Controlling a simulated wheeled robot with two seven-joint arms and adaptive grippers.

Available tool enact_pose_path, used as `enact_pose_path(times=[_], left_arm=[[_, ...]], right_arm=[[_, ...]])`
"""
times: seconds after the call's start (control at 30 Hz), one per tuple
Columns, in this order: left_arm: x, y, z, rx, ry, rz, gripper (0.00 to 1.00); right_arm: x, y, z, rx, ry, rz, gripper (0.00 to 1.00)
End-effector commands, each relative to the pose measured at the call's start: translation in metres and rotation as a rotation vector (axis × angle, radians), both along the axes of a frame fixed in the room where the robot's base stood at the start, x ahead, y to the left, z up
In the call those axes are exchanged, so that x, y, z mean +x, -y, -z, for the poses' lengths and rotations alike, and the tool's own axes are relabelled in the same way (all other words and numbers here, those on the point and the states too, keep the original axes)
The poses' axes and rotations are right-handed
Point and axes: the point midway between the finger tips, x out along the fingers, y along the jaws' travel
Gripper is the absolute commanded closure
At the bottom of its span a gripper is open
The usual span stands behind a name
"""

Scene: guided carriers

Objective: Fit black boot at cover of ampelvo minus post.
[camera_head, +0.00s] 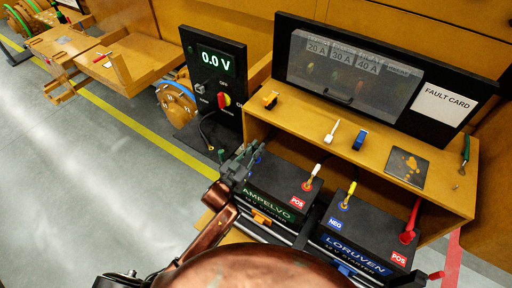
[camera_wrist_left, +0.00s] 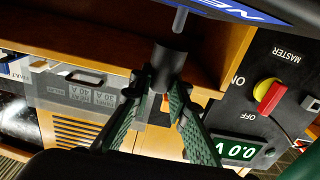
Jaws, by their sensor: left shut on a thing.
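The Ampelvo battery (camera_head: 278,186) is a black box with a green name label and a red POS tag at its right. My left gripper (camera_head: 238,163) is over its left end and hides the minus post in the head view. In the left wrist view, the gripper (camera_wrist_left: 158,98) is shut on the black boot (camera_wrist_left: 166,66), a short dark cylinder. My right gripper is not in view.
The Loruven battery (camera_head: 366,232) stands to the right, with a yellow-capped and a red-capped post. A wooden shelf (camera_head: 290,118) behind holds small loose parts. A meter panel (camera_head: 215,85) reading 0.0 V stands behind left. The floor (camera_head: 110,190) at left is clear.

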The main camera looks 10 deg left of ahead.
Motion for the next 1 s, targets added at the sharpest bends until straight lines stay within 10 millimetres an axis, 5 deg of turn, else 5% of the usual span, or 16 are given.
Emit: enact_pose_path(times=[1.0], left_arm=[[0.000,0.000,0.018,-0.001,0.000,0.000,1.00]], right_arm=[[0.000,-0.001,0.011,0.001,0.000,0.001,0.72]])
